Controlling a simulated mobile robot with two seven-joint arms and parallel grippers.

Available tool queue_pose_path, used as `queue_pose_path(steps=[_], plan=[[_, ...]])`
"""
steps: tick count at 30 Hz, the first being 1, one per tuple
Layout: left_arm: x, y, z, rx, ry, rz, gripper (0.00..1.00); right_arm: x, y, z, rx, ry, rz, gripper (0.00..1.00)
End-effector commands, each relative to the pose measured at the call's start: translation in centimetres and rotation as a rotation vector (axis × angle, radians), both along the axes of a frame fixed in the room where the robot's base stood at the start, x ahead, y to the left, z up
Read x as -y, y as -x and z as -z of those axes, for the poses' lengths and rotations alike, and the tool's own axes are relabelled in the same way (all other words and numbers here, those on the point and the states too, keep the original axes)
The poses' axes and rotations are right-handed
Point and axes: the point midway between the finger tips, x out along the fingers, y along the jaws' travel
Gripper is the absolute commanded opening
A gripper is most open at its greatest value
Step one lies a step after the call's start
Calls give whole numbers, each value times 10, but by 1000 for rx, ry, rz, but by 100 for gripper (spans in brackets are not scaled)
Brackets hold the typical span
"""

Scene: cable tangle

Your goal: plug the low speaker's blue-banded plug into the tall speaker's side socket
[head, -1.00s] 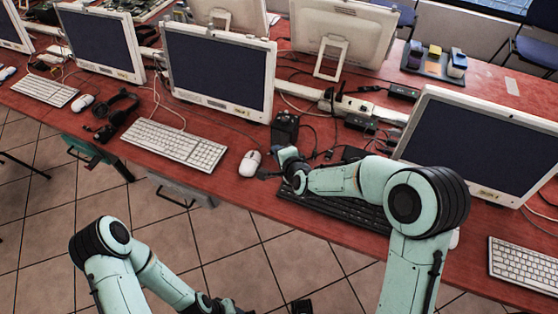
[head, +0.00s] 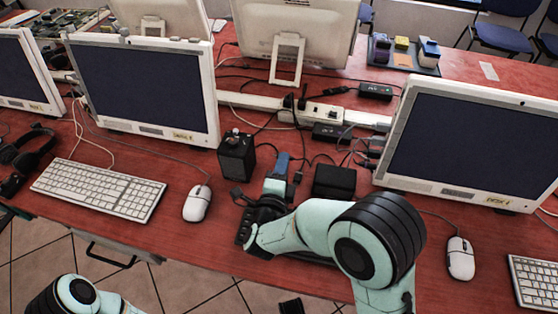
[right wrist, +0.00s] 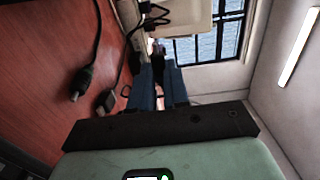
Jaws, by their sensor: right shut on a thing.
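The tall speaker (head: 236,158), a black box with knobs on top, stands upright on the red desk in the head view. The low speaker (head: 334,181), a flatter black box, sits to its right. My right gripper (head: 281,165), with blue fingers, is between the two speakers, apart from the tall one. In the right wrist view its fingers (right wrist: 159,82) are shut on a small dark plug (right wrist: 158,58); no blue band can be made out. The tall speaker's side socket cannot be made out. My left arm is cut off at the lower left and its gripper is not visible.
A white mouse (head: 197,203) and a monitor (head: 147,90) are on the left, another monitor (head: 475,140) on the right. A power strip (head: 318,113) and cables lie behind. Two loose cable ends (right wrist: 80,83) show in the wrist view.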

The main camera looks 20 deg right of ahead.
Motion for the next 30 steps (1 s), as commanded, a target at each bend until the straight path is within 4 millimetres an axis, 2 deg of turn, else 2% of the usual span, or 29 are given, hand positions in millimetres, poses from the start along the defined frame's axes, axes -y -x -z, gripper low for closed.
queue_pose_path(steps=[8,24,30], plan=[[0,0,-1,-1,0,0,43,-10,-6,0,4,3,-1,0],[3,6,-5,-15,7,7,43,-43,-25,0,3,2,-2,0],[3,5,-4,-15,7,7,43,-41,-25,0,3,2,-1,0]])
